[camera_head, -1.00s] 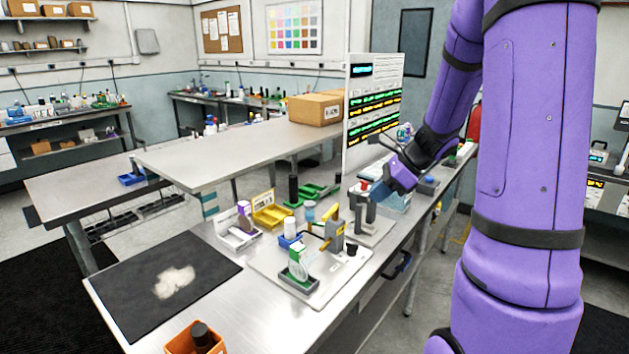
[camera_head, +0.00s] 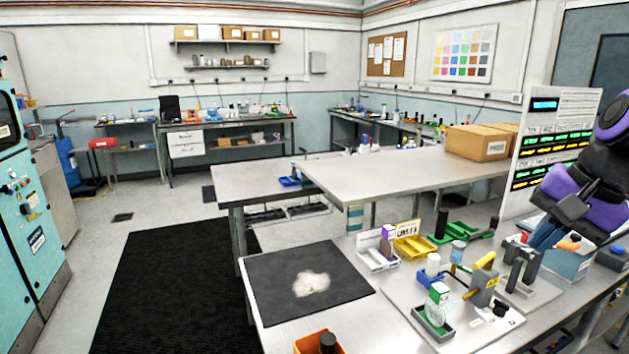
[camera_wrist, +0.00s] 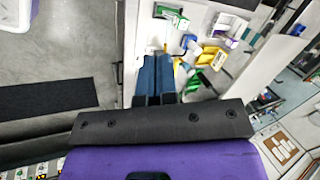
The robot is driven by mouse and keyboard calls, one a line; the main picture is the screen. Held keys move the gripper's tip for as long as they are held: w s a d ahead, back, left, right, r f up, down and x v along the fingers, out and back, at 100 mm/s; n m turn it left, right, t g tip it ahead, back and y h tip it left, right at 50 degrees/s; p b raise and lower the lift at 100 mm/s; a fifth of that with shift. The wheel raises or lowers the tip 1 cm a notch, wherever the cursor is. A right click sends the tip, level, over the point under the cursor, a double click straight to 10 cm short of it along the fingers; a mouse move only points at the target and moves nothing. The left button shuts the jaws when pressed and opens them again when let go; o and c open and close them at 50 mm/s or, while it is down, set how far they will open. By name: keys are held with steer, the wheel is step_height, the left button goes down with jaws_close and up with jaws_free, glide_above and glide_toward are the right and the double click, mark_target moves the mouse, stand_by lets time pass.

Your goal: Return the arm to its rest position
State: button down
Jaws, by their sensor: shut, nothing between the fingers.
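My gripper (camera_head: 546,236) is at the right of the head view, above the right part of the steel workbench (camera_head: 283,321). Its dark blue fingers point down and to the left and are closed together with nothing between them. The wrist view shows the same two fingers (camera_wrist: 157,75) side by side, over the bench's edge. Part of my purple arm shows at the right border of the head view; the rest of the arm is out of frame.
A dark mat (camera_head: 270,283) with a pale patch lies at the bench's front left. A white board (camera_head: 433,293) with small fixtures, a yellow bin (camera_head: 414,247) and a tall display panel (camera_head: 553,150) stand near the gripper. An orange bin (camera_head: 319,344) is in front. Open floor lies left.

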steer(key=s+a+r+n+t+h, duration=0.2)
steer(key=s+a+r+n+h, duration=0.1)
steer(key=s+n, duration=0.5)
steer(key=shift+n, duration=0.5)
